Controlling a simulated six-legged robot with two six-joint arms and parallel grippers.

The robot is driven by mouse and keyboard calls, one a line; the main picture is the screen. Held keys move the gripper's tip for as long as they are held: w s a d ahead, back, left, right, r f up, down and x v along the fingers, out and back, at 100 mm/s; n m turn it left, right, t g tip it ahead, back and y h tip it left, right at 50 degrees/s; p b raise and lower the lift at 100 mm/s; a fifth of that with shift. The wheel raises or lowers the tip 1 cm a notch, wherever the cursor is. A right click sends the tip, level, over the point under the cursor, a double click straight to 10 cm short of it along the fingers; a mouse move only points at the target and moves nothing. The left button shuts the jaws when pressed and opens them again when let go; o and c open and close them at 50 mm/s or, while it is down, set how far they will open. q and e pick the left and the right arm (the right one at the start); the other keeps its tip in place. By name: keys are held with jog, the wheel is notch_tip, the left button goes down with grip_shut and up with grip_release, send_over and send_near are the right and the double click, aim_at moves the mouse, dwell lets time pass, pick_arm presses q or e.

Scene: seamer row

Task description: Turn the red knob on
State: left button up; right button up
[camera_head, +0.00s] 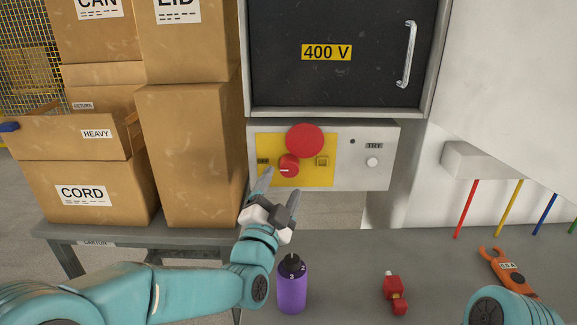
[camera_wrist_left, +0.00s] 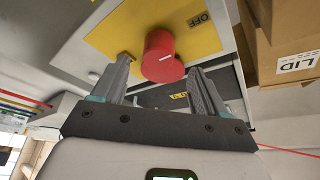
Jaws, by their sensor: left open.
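The red knob (camera_head: 289,166) is on a yellow plate (camera_head: 297,180) on the front of a grey panel below a black door. Its white mark points left, towards a small dark label. In the left wrist view the knob (camera_wrist_left: 161,57) is round and stubby, with an OFF label (camera_wrist_left: 199,18) to its upper right. My left gripper (camera_head: 279,188) is open just below the knob in the head view. In the left wrist view its fingers (camera_wrist_left: 158,65) stand on either side of the knob; I cannot tell whether they touch it. My right gripper is not in view.
A larger red button (camera_head: 305,140) is close above the knob. A small white button (camera_head: 372,162) is farther right. A purple bottle (camera_head: 292,284), a red object (camera_head: 394,294) and an orange tool (camera_head: 507,270) are on the grey bench. Stacked cartons (camera_head: 190,160) stand at left.

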aim_at(287, 172)
pick_arm(q)
jog(key=p+x, duration=0.1)
jog(key=x, duration=0.4)
jog(key=shift+w+d, duration=0.1)
jog(key=shift+w, duration=0.3)
grip_shut()
